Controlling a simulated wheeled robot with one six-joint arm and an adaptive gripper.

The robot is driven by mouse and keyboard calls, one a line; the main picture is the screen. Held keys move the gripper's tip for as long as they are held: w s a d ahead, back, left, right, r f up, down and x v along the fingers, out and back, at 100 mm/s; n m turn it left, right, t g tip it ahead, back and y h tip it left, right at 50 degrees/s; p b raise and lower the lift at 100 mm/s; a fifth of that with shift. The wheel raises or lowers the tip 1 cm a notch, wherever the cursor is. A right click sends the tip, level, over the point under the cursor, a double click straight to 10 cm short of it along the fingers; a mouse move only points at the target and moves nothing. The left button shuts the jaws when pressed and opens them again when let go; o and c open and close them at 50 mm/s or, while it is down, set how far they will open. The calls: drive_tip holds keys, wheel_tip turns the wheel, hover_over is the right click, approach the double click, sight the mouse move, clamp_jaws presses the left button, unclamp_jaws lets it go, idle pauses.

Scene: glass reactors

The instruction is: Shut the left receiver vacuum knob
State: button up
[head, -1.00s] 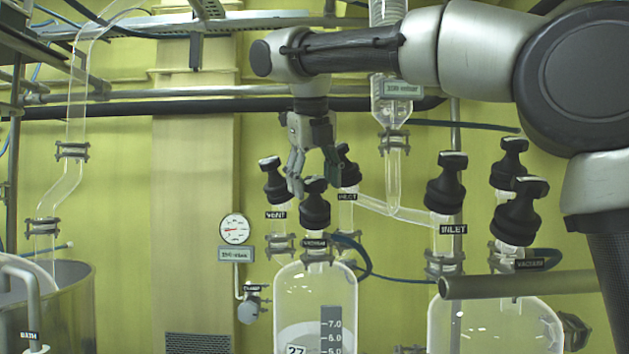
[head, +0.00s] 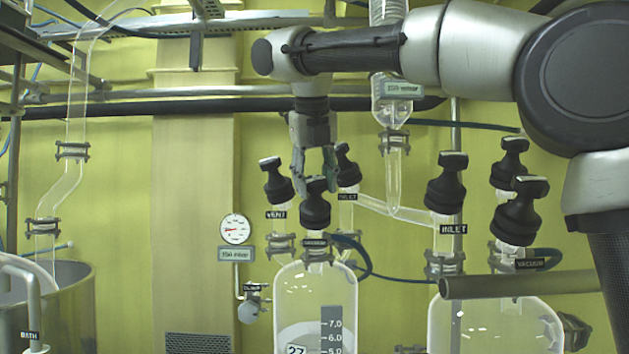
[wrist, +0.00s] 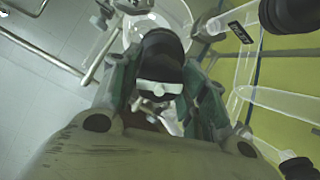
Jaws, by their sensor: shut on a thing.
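The left receiver vacuum knob (head: 315,210) is black with a ribbed body and a raised grip bar. It stands upright on the neck of the left glass receiver (head: 300,290), above a VACUUM label (head: 315,242). My gripper (head: 316,186) points straight down from above, its fingers shut on the knob's grip. In the wrist view the knob (wrist: 160,50) sits between the two fingers, its pale-edged bar (wrist: 160,87) running across between them. The fingers hide part of the bar in the head view.
The VENT knob (head: 277,182) stands close on the left and an INLET knob (head: 347,168) close behind on the right. Another receiver (head: 495,320) with its own knobs is to the right. A gauge (head: 235,229) hangs on the wall.

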drive_tip(key=m, duration=0.8)
drive_tip(key=shift+d+m+y, duration=0.1)
drive_tip(key=shift+m+y, duration=0.2)
drive_tip(key=shift+m, duration=0.1)
drive_tip(key=m, duration=0.3)
drive_tip(key=shift+m, duration=0.3)
drive_tip(key=m, duration=0.4)
drive_tip(key=shift+m+t, duration=0.3)
drive_tip(key=m, duration=0.4)
drive_tip(key=shift+s, duration=0.1)
drive_tip(key=m, duration=0.7)
drive_tip(key=shift+m+t, duration=0.3)
drive_tip(key=m, duration=0.4)
drive_tip(key=shift+f+m, duration=0.1)
drive_tip(key=shift+m, duration=0.2)
drive_tip(key=m, duration=0.3)
drive_tip(key=shift+m, duration=0.4)
drive_tip(key=m, duration=0.3)
drive_tip(key=shift+m, duration=0.4)
drive_tip(key=m+h, duration=0.1)
drive_tip(key=m, duration=1.3)
drive_tip(key=shift+m, duration=0.3)
drive_tip(key=m, duration=0.3)
drive_tip(key=shift+a, duration=0.2)
drive_tip(key=shift+m, duration=2.2)
